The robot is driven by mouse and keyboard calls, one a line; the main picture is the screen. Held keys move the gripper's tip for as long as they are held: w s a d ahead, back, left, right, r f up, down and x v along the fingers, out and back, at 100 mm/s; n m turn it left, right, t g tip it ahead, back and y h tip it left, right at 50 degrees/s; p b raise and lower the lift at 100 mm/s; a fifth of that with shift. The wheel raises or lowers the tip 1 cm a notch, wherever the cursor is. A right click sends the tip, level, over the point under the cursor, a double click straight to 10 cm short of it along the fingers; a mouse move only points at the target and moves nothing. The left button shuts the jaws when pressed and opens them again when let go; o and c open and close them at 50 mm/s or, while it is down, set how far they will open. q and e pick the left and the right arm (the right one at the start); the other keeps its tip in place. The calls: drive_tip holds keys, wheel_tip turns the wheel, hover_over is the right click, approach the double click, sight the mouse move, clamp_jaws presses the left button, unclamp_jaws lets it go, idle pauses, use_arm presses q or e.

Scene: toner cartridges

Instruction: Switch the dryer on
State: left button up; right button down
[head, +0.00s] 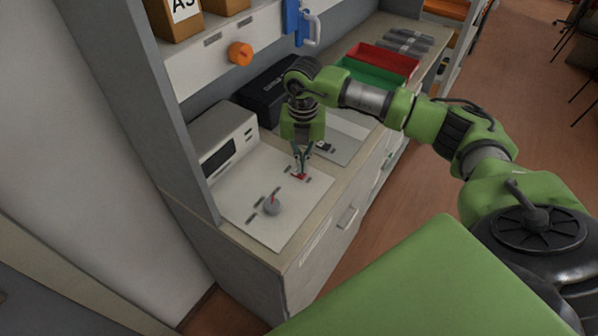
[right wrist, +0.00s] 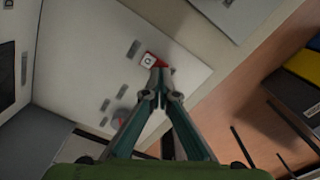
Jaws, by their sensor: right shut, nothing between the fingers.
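A red switch (head: 299,176) sits on a pale panel (head: 240,222) on the counter. It also shows in the right wrist view (right wrist: 165,67), next to a small white square with a dark mark (right wrist: 148,60). A grey box with a dark screen (head: 220,148) stands behind the panel. My right gripper (head: 300,171) points down at the red switch, shut and empty. I cannot tell whether its tips touch the switch.
A black case (head: 268,95), a green tray (head: 366,75) and a red tray (head: 384,60) stand farther along the counter. An orange knob (head: 240,53) is on the shelf front. A grey upright (head: 140,90) bounds the counter at left. Dark labels lie on the panel.

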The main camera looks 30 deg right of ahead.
sight(302, 175)
drive_tip(key=shift+f+b, duration=0.85)
drive_tip(key=shift+f, duration=0.3)
idle(0.6)
drive_tip(key=shift+r, duration=0.2)
drive_tip(key=shift+r+p, duration=2.35)
drive_tip(key=shift+r, duration=1.05)
drive_tip(key=shift+f, duration=0.1)
